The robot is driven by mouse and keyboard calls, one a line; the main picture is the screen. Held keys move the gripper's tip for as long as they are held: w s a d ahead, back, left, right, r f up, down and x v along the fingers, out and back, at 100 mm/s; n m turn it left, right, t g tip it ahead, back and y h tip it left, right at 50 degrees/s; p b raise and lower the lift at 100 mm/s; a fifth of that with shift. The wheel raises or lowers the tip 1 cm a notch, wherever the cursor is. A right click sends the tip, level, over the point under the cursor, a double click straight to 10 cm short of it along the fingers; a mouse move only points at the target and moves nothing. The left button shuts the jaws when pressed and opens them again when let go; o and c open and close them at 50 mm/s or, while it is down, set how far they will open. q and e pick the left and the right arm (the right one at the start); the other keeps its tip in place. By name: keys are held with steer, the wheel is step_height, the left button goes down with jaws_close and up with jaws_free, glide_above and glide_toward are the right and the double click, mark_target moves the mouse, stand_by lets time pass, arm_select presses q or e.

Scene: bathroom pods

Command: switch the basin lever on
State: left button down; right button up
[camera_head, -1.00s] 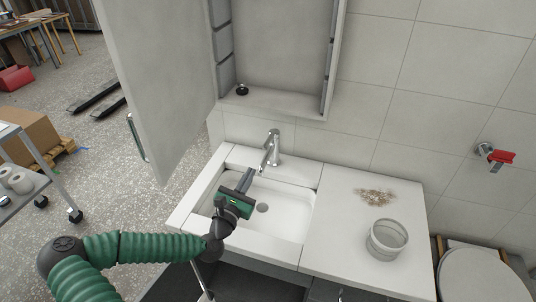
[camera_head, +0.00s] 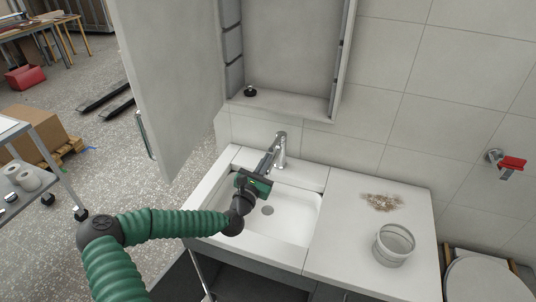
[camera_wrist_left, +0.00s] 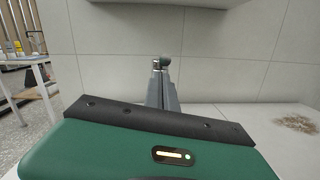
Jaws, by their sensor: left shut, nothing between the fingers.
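The basin faucet (camera_head: 281,150) is a chrome tap with its lever (camera_head: 281,135) on top, at the back of the white basin (camera_head: 290,222). My left gripper (camera_head: 272,155) is shut and empty, over the back of the basin, with its fingertips close in front of the faucet. I cannot tell whether they touch it. In the left wrist view the shut fingers (camera_wrist_left: 162,82) point forward and hide most of the faucet; a rounded chrome part (camera_wrist_left: 167,60) shows just past their tips. My right gripper is not in view.
A toilet (camera_head: 482,278) stands farther right.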

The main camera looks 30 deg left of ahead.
arm_select(q)
steer(key=shift+x, duration=0.95)
steer(key=shift+d+r, duration=0.1)
steer(key=shift+d, duration=0.1)
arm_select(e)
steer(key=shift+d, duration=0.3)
arm_select(q)
steer(key=shift+a, duration=0.15)
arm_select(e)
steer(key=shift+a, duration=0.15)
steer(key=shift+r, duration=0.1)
